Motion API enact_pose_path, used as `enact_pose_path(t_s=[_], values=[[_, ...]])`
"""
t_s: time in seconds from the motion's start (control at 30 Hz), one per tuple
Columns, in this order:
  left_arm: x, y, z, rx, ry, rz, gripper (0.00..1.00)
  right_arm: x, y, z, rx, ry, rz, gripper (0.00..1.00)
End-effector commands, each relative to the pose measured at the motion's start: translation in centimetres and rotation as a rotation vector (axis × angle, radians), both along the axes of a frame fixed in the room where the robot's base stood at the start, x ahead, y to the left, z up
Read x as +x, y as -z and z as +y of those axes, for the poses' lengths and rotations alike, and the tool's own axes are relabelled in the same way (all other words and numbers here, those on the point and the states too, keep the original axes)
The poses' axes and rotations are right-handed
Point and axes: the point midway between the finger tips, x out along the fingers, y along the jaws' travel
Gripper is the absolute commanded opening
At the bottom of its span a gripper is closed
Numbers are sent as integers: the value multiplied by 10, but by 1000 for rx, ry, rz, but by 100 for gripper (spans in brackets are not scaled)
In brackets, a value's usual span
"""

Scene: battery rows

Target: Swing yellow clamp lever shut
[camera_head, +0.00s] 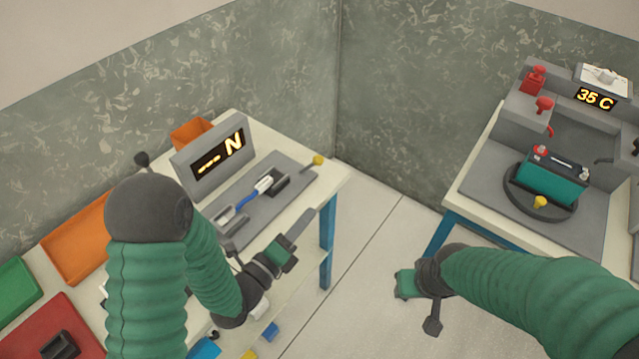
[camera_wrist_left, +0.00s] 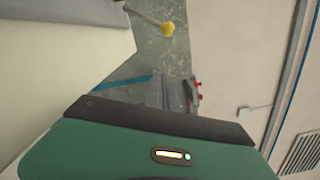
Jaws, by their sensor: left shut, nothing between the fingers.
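A yellow-knobbed lever (camera_head: 318,160) stands at the far right end of a grey fixture (camera_head: 295,188) on the left table. A yellow ball on a thin grey rod (camera_wrist_left: 167,29) also shows at the top of the left wrist view. My left gripper (camera_head: 306,220) is shut and empty, in front of the fixture near the table's right edge, apart from the knob. A blue and white piece (camera_head: 257,190) lies in the fixture. My right gripper (camera_head: 418,300) hangs over the floor between the tables; its finger gap is not clear.
A display block (camera_head: 212,157) stands behind the fixture. Orange (camera_head: 75,245), green and red trays lie at left. The right table holds a teal battery (camera_head: 552,180) on a round plate with another yellow knob (camera_head: 540,202). Open floor separates the tables.

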Motion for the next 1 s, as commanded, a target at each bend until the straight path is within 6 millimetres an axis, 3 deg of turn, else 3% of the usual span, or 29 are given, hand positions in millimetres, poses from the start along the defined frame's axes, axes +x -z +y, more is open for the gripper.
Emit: enact_pose_path(t_s=[0.37, 0.77, 1.0], values=[[13, -2, -8, -1, 0, 1, 0, 0, -3, 0, 0, 0, 0, 41], [83, -4, -56, -2, -2, 2, 0, 0, -6, 0, 0, 0, 0, 41], [108, -17, -35, -2, -4, 3, 0, 0, -10, 0, 0, 0, 0, 41]])
